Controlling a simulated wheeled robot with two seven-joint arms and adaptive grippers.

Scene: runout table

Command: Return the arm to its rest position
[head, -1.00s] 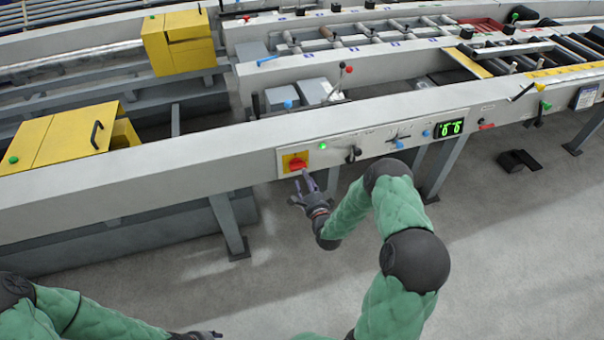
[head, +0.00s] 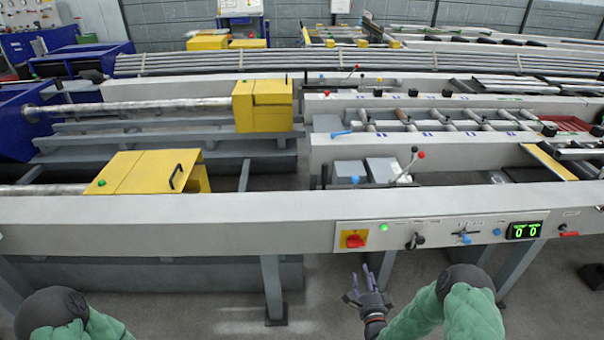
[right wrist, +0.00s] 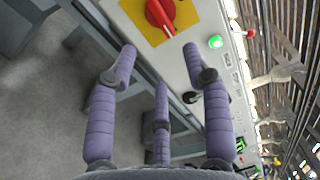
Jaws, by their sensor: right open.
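My right gripper (head: 366,284) is open and empty in the head view, below the front face of the runout table (head: 180,238). Its purple fingers are spread in the right wrist view (right wrist: 158,75), pointing toward the panel. The red rotary switch on a yellow plate (head: 355,239) is just above the fingers and apart from them in the head view. The red switch (right wrist: 160,14) also shows at the top of the right wrist view. My left arm shows only at the lower left of the head view; its gripper is out of frame.
The control panel also has a green lamp (head: 383,228), a black lever switch (head: 415,241) and a green display (head: 525,231). A yellow guard (head: 150,172) sits behind the front beam. A table leg (head: 272,287) stands left of my right gripper. Grey floor lies below.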

